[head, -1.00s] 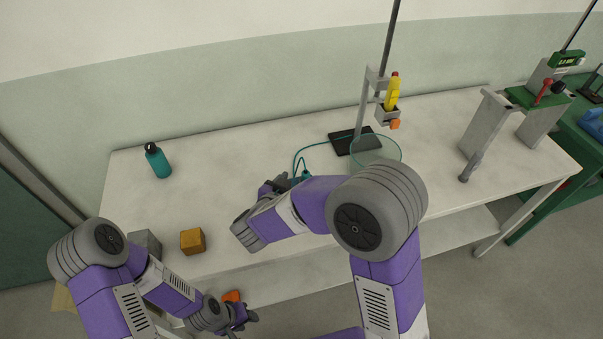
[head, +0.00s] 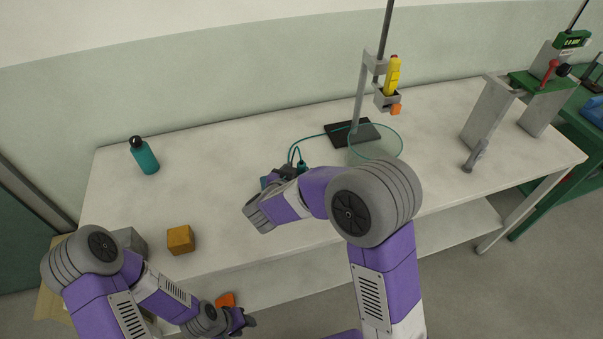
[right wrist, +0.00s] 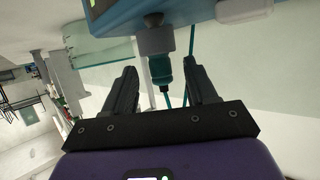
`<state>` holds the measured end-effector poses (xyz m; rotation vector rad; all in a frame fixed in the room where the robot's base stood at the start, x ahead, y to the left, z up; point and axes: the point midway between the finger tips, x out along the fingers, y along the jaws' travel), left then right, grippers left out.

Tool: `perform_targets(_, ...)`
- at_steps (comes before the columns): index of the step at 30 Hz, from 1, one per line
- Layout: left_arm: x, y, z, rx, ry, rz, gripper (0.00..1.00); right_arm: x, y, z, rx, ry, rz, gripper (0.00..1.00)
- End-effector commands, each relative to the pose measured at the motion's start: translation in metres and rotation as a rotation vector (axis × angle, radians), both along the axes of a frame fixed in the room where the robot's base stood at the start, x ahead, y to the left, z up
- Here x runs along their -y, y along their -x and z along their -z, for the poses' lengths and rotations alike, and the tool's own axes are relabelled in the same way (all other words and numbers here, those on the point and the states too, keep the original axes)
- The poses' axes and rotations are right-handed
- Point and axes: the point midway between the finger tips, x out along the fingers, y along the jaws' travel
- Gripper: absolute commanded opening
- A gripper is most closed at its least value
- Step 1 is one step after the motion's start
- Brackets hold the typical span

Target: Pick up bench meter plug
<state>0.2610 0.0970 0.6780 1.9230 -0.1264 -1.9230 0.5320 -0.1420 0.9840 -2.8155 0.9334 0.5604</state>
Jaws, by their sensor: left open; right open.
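The bench meter plug (right wrist: 161,72) is a dark and teal plug with a teal cord. In the right wrist view it sits against a grey socket (right wrist: 155,41) on the edge of a blue box (right wrist: 130,14), likely the bench meter. My right gripper (right wrist: 160,82) is open, with one finger on each side of the plug and gaps between. In the head view my right gripper (head: 286,172) is over the bench near the teal cord (head: 293,151); my arm hides most of the meter. My left gripper (head: 246,322) is open and empty, low in front of the bench.
A glass cylinder (head: 376,143) and a stand with a yellow device (head: 392,76) are behind and right of my right gripper. A teal bottle (head: 145,158) and a wooden cube (head: 181,240) stand left. A grey frame (head: 488,117) is right. The bench's middle left is clear.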

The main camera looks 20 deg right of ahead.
Motion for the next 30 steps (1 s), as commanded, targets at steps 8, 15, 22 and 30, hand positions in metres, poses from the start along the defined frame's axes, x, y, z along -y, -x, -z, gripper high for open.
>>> perform_targets(8,0.0,0.0,0.001,0.0,0.0,0.0,0.43,0.003,-0.005,0.002,0.0,0.0,-0.002,0.57)
perform_targets(15,0.0,0.0,0.001,0.0,0.0,0.0,0.43,0.003,-0.005,0.002,0.0,0.0,-0.002,0.2)
perform_targets(22,0.0,0.0,0.001,0.0,0.0,0.0,0.43,0.003,-0.005,0.002,0.0,-0.001,-0.002,0.0)
perform_targets(30,0.0,0.0,-0.004,0.0,0.0,0.0,0.43,0.003,-0.005,-0.011,0.002,-0.001,-0.001,0.0)
